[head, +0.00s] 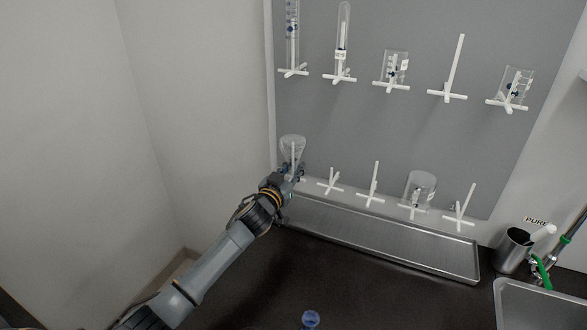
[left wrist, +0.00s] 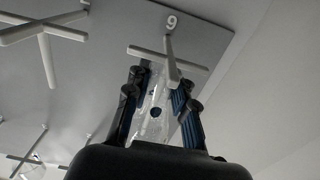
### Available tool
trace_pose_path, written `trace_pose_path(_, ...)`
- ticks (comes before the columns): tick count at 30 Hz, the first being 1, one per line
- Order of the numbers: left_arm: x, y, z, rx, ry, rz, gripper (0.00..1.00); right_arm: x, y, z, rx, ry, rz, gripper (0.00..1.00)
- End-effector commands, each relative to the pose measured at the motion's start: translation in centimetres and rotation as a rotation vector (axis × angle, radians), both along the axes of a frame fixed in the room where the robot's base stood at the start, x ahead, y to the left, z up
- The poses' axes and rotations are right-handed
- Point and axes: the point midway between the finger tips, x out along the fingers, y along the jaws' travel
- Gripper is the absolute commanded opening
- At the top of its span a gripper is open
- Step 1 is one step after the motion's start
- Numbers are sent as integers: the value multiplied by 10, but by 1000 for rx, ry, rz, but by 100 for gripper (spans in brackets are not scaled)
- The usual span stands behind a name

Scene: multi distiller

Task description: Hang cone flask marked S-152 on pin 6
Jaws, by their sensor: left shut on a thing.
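My left gripper (head: 291,172) is at the lower-left pin of the grey board, shut on a clear cone flask (head: 293,143). The flask is upside down, its wide base up. A white pin (head: 293,157) shows within its outline; I cannot tell whether the flask rests on it. In the left wrist view, the flask (left wrist: 154,108) is between the dark fingers (left wrist: 160,100), with blue marks on its glass. The white pin (left wrist: 170,62) overlaps it beneath a digit that looks like 9, possibly a turned 6. The S-152 mark is not readable. My right gripper is out of view.
The board (head: 400,130) carries two rows of white pins, several holding glassware. Lower pins (head: 331,180) and (head: 374,185) to the right are empty; a beaker (head: 421,187) hangs beyond. A metal tray (head: 380,238) lies below. A blue-topped thing (head: 311,319) stands at the front.

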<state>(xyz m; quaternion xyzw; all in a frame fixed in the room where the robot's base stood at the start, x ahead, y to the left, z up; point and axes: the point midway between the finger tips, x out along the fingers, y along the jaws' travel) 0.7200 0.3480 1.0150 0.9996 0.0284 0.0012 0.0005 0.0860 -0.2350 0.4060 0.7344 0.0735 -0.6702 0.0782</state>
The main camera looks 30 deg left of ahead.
Motion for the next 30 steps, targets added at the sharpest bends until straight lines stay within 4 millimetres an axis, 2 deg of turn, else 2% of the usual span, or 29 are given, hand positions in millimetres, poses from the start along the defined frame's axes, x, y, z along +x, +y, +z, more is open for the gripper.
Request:
trace_pose_path(8, 0, 0, 0, 0, -1, 0, 0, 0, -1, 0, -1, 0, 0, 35)
trace_pose_path(9, 0, 0, 0, 0, -1, 0, 28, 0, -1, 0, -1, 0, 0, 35)
trace_pose_path(12, 0, 0, 0, 0, -1, 0, 48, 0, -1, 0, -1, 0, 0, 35)
trace_pose_path(13, 0, 0, 0, 0, -1, 0, 51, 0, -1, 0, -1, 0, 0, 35)
trace_pose_path(23, -2, 0, -1, 0, 1, 1, 51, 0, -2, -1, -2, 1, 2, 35)
trace_pose_path(26, -9, 0, -2, 0, 1, 1, 51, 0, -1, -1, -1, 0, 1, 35)
trace_pose_path(30, -31, -2, -2, 1, 1, 0, 51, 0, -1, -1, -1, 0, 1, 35)
